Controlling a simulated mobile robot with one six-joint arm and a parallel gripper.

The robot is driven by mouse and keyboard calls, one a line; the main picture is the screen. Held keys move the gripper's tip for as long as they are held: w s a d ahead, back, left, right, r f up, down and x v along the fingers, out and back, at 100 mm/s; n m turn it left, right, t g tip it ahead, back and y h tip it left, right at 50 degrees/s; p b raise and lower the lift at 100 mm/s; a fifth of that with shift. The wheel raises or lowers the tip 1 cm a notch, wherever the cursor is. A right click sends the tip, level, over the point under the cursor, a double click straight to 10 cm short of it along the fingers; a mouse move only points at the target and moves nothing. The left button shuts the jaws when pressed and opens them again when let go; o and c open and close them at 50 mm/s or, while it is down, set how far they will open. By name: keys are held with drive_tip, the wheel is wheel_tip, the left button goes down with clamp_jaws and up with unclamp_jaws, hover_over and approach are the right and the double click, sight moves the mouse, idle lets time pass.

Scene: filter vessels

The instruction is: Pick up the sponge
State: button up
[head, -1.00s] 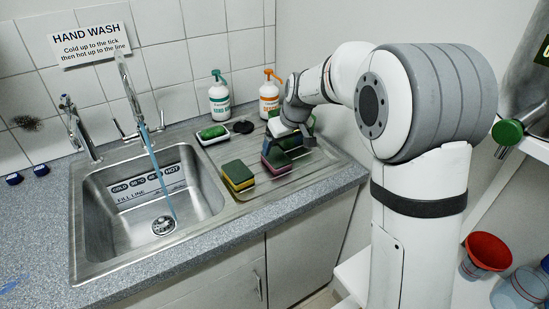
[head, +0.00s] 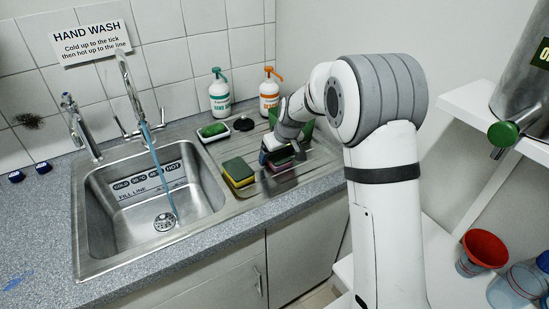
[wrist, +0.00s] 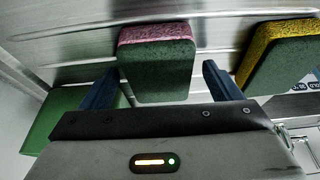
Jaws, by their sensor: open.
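A pink-and-green sponge (wrist: 157,62) lies on the steel drainboard, and its pink part also shows in the head view (head: 281,166). My gripper (wrist: 161,74) is open, with one dark blue finger on each side of this sponge. I cannot tell whether the fingers touch it; small gaps seem to show. In the head view my gripper (head: 275,150) is low over the drainboard and partly hides the sponge. A yellow-and-green sponge (head: 238,172) lies to the left, and at the right of the wrist view (wrist: 275,60). A green object (head: 307,128) stands behind my gripper.
The sink (head: 105,225) with running water is left of the drainboard (head: 262,192). Two pump bottles (head: 220,98) (head: 269,95), a dish with a green pad (head: 214,132) and a dark item (head: 243,124) stand behind. A red funnel (head: 485,249) is at the lower right.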

sight(277, 155)
drive_tip(key=shift+f+b, duration=0.25)
drive_tip(key=shift+b, duration=0.15)
drive_tip(key=shift+c, duration=0.6)
drive_tip(key=c, duration=1)
drive_tip(key=shift+r+p, duration=0.55)
drive_tip(key=shift+p, duration=0.05)
wheel_tip(277, 155, up, 10)
drive_tip(key=shift+f+b, duration=0.25)
drive_tip(key=shift+b, duration=0.25)
